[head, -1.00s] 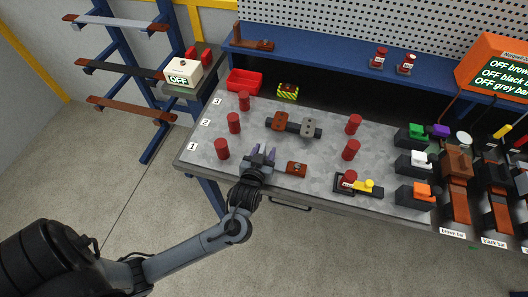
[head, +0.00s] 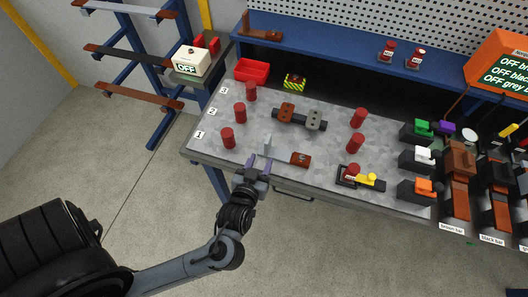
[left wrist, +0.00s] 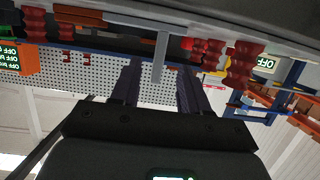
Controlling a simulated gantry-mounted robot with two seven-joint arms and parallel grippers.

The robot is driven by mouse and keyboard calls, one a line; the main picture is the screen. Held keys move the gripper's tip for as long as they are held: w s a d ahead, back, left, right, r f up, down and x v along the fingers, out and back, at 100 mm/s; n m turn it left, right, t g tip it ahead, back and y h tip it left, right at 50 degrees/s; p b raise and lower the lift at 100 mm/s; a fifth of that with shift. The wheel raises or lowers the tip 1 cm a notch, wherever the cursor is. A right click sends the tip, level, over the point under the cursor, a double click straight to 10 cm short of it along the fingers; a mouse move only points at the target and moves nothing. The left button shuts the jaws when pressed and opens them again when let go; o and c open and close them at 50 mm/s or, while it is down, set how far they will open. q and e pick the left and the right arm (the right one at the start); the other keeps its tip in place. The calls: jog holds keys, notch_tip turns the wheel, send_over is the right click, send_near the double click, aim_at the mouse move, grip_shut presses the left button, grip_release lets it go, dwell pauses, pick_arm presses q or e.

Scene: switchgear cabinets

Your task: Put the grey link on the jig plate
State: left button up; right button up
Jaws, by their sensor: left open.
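A light grey upright piece (head: 267,143), which looks like the grey link, stands on the grey bench top near its front edge. It also shows in the left wrist view (left wrist: 161,56), in line with the gap between the fingers. My left gripper (head: 257,166) is open and empty at the bench's front edge, apart from the piece. Its fingers also show in the left wrist view (left wrist: 158,80). A dark bar (head: 299,121) further back carries a brown block and a grey block (head: 315,120) with holes. I cannot tell which part is the jig plate. My right gripper is out of view.
Several red posts (head: 228,138) stand on the bench beside labels 1, 2 and 3. A red tray (head: 252,70) and a yellow-black striped block (head: 294,82) are at the back.

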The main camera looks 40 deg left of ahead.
pick_arm(q)
jog(key=s+d+f+m+g+h, duration=0.4)
jog(key=s+d+h, duration=0.1)
jog(key=d+h, duration=0.15)
jog(key=s+a+f+m+g, duration=0.1)
jog(key=s+m+g, duration=0.2)
jog(key=s+g, duration=0.2)
jog(key=s, duration=0.3)
jog(key=shift+a+f+g, duration=0.15)
jog(key=shift+a+g, duration=0.15)
jog(key=shift+a, duration=0.05)
